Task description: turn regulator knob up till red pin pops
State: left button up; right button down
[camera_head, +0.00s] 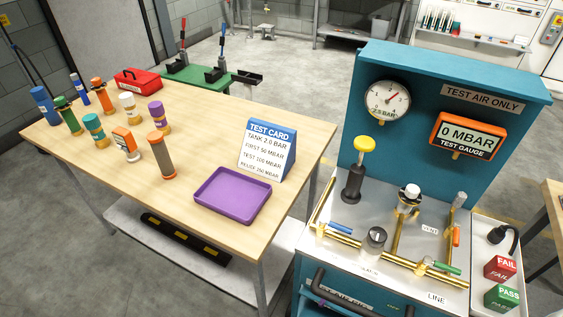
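A round black knob with a pale top (375,240) stands on the brass pipe of the test bench's grey top; it looks like the regulator knob, but the small label in front is unreadable. A white-capped brass fitting (410,197) stands behind it to the right. I see no raised red pin; the details are too small to tell. The test gauge (468,135) reads 0 MBAR. The round dial (386,105) has a red needle pointing up and right. Neither of my grippers is in view.
A yellow-topped black pump (357,170) stands behind the knob. Blue (340,229), green (447,268) and orange (456,236) valve levers surround it. A dark handle (335,292) juts from the bench front. The wooden table (200,120) holds a purple tray (232,196), test card (267,150) and several coloured cylinders.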

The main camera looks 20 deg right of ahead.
aim_at(377, 237)
jog(key=z, duration=1.45)
